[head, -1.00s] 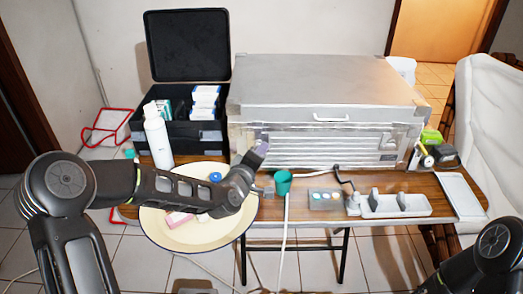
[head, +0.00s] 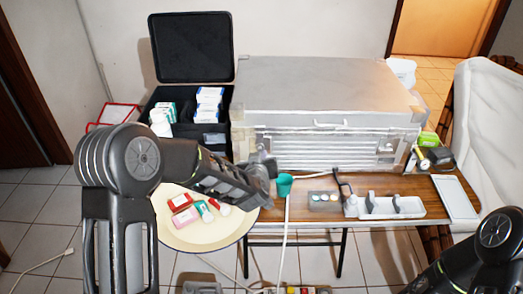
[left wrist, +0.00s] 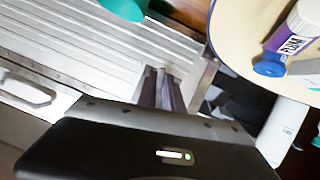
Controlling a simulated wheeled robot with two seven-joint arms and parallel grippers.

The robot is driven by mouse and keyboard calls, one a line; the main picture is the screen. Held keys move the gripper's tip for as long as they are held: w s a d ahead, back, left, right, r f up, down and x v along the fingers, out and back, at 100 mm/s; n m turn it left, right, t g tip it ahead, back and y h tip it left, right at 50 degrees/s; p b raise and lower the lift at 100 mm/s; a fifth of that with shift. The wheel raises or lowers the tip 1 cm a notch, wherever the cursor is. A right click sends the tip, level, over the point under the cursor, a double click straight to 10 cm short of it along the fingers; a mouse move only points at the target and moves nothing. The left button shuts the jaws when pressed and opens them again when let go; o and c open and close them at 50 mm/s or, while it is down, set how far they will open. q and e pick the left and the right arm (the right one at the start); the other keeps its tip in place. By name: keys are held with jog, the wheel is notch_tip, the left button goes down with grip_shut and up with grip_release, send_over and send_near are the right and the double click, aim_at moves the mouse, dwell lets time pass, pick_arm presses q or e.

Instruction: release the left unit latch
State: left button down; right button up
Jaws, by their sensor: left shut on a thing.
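The metal unit (head: 320,85) stands at the back of the table, a silver case with a ridged front panel (head: 320,150). My left gripper (head: 264,160) is at the left end of that front. In the left wrist view its two fingers (left wrist: 161,90) are close together against the panel's edge, shut on the left unit latch. The latch itself is hidden between the fingers. A handle (head: 330,123) shows on the case front. My right arm shows at the bottom right, but its gripper is outside the view.
A green cup (head: 284,184) stands just right of my left gripper. A cream plate (head: 190,241) with small packs lies below my left arm. An open black case (head: 190,45) is at the back left. A grey tray (head: 400,205) is on the right.

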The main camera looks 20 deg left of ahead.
pick_arm(q)
jog(key=shift+a+m+y+p, duration=0.1)
jog(key=shift+m+y+p, duration=0.4)
jog(key=shift+m+p, duration=0.35)
jog(key=shift+f, duration=0.1)
jog(key=c, duration=1.5)
grip_release()
jog(key=v, duration=0.8)
jog(key=shift+w, duration=0.1)
